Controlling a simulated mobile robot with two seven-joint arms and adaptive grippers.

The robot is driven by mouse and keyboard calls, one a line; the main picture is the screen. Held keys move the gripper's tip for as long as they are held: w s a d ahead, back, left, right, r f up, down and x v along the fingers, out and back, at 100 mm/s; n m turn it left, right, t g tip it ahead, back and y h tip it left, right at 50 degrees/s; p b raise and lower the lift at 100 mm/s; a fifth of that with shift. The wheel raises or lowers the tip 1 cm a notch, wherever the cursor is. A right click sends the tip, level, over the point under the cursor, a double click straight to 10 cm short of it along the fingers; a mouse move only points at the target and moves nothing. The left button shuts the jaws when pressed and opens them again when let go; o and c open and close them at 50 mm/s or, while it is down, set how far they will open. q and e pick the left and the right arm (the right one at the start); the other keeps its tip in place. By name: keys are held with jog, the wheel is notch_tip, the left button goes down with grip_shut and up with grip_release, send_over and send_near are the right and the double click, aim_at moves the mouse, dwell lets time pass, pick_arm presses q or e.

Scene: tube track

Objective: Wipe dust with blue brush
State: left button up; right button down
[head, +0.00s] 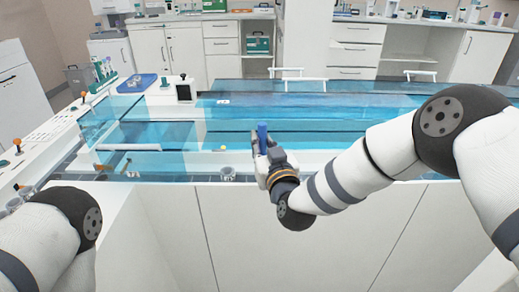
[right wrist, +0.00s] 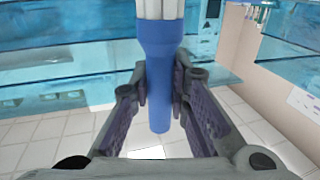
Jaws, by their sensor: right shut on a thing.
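My right gripper (head: 262,160) is near the middle of the head view, at the front edge of the blue-covered track (head: 330,105). It is shut on the blue brush (head: 262,135). In the right wrist view the blue handle (right wrist: 161,70) stands between the two fingers (right wrist: 160,100), with the pale bristle end at the top of the picture, partly cut off. The brush is held above the white front ledge or just over it; I cannot tell whether it touches anything. I cannot make out any dust. My left arm shows at the lower left, but its gripper is out of view.
Clear blue covers (head: 125,105) span the track at left. A blue tray (head: 136,83) and tube rack (head: 104,70) stand further left. White handles (head: 300,79) rise behind.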

aim_at(263, 128)
jog(key=shift+r+p, duration=0.95)
jog(key=shift+r, duration=1.6)
pick_arm(q)
jog(key=shift+w+a+r+t, duration=0.3)
jog(key=shift+w+r, duration=0.2)
jog(key=shift+r, duration=0.15)
jog(key=shift+w+a+r+t, duration=0.2)
jog(key=shift+w+a+r, duration=0.05)
jog(key=shift+w+r, duration=0.3)
pick_arm(e)
jog(key=shift+f, duration=0.15)
pick_arm(q)
jog(key=shift+s, duration=0.1)
